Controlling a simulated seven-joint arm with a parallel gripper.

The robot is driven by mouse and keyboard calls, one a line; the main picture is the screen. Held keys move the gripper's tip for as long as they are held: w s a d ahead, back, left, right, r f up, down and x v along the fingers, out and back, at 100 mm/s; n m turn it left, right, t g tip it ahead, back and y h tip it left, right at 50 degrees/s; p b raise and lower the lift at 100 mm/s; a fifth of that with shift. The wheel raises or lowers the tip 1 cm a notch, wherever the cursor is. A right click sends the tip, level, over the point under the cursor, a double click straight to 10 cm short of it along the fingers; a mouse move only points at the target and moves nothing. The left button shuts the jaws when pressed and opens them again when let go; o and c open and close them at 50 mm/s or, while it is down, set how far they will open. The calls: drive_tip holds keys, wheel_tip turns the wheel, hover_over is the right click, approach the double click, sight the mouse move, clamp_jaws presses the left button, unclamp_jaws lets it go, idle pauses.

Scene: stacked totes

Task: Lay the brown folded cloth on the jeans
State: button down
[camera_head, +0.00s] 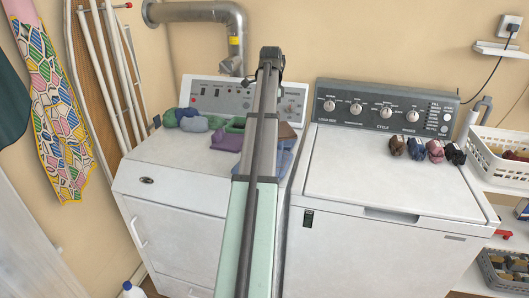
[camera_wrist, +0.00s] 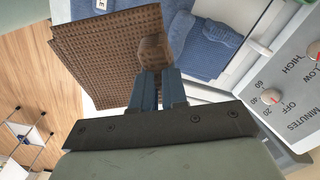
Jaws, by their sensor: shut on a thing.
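The brown folded cloth (camera_wrist: 105,50) has a waffle texture and fills the upper left of the wrist view. My gripper (camera_wrist: 158,75) is shut on a bunched edge of it, between its two blue fingers. The blue jeans (camera_wrist: 215,48) lie folded on the white machine top, just right of the cloth and partly hidden by it. In the head view my arm covers the gripper. A bit of brown cloth (camera_head: 287,131) shows right of the arm, above the blue jeans (camera_head: 282,162). I cannot tell whether the cloth touches the jeans.
Green and blue bundles (camera_head: 190,122) and a purple cloth (camera_head: 226,140) lie on the left machine (camera_head: 165,165). Several small rolled items (camera_head: 415,149) sit on the right machine (camera_head: 380,185). Control panels rise behind both tops. A white basket (camera_head: 492,150) stands at far right.

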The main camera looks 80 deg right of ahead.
drive_tip(key=m, duration=0.5)
drive_tip(key=shift+a, duration=0.1)
drive_tip(key=shift+f+m, duration=0.2)
drive_tip(key=shift+m, duration=0.2)
drive_tip(key=shift+f, duration=4.85)
drive_tip(key=shift+f, duration=0.1)
drive_tip(key=c, duration=1.4)
unclamp_jaws()
drive_tip(key=shift+c, duration=0.2)
wheel_tip(320, 180, up, 12)
drive_tip(key=shift+r, duration=0.15)
